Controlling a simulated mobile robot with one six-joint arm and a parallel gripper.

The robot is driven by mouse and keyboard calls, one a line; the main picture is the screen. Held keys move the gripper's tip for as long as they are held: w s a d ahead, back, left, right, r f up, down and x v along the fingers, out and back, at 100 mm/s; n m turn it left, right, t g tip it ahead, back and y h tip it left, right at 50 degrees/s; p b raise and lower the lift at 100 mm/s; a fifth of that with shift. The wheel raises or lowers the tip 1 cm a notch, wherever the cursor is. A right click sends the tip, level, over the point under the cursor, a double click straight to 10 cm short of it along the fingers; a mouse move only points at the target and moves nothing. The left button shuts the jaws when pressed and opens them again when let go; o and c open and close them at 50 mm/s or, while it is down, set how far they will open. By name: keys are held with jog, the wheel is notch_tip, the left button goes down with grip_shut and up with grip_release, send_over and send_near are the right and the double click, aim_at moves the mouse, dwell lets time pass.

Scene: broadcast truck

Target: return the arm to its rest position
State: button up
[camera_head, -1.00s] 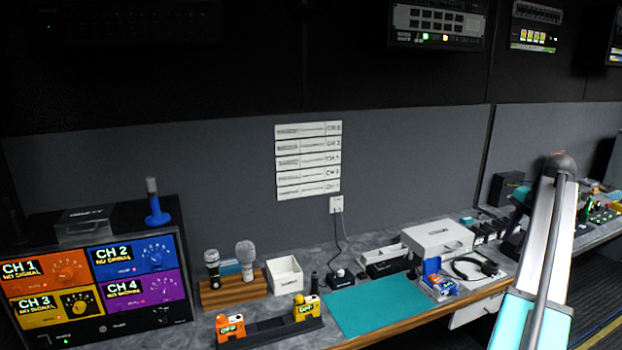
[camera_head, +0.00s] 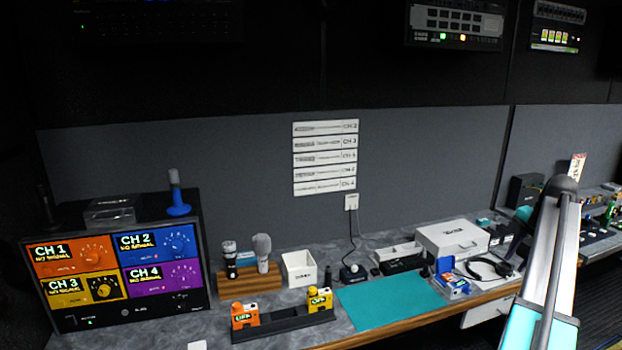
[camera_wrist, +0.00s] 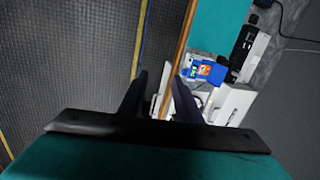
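My arm (camera_head: 545,270) shows at the right of the head view, a pale link rising to a dark rounded joint, in front of the desk's right part. My gripper (camera_wrist: 160,76) shows in the wrist view as two dark fingers standing apart, with nothing between them. It is open and points down past the desk's wooden front edge (camera_wrist: 179,45), with dark floor to its left. The gripper is not clearly visible in the head view.
The desk holds a teal mat (camera_head: 382,300), a blue card box (camera_head: 452,284), headphones (camera_head: 490,270), a white case (camera_head: 452,238) and a charger with orange and yellow packs (camera_head: 285,320). A four-channel monitor unit (camera_head: 120,270) stands left. Ribbed floor (camera_wrist: 75,60) is clear.

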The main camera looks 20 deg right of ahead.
jog(key=w+a+f+n+b, duration=0.1)
jog(key=w+a+f, duration=0.2)
jog(key=a+f, duration=0.3)
jog(key=w+a+f+n, duration=0.1)
jog(key=w+a+f, duration=0.2)
jog(key=f, duration=0.4)
jog(key=w+a+f+n+g+y+b, duration=0.15)
jog(key=a+f+n+g+b, duration=0.35)
jog(key=a+f, duration=2.35)
jog(key=s+a+f+n+g, duration=0.1)
jog(key=s+a+f+n, duration=0.3)
jog(key=a+f, duration=0.45)
jog(key=s+a+f+n, duration=0.1)
jog(key=s+a+f, duration=0.6)
jog(key=a, duration=0.2)
jog(key=s+a+f+n+b, duration=0.1)
jog(key=s+a+f, duration=0.2)
jog(key=s, duration=0.3)
jog(key=s+a+f+n+g+h+b, duration=0.1)
jog(key=s+a+f+n, duration=0.1)
jog(key=s, duration=0.4)
jog(key=s+a+f+n+g+h+b, duration=0.1)
jog(key=s+a+f+n, duration=0.1)
jog(key=s+a+f, duration=0.2)
jog(key=s+a, duration=0.2)
jog(key=shift+s+f, duration=0.3)
jog(key=shift+s, duration=0.1)
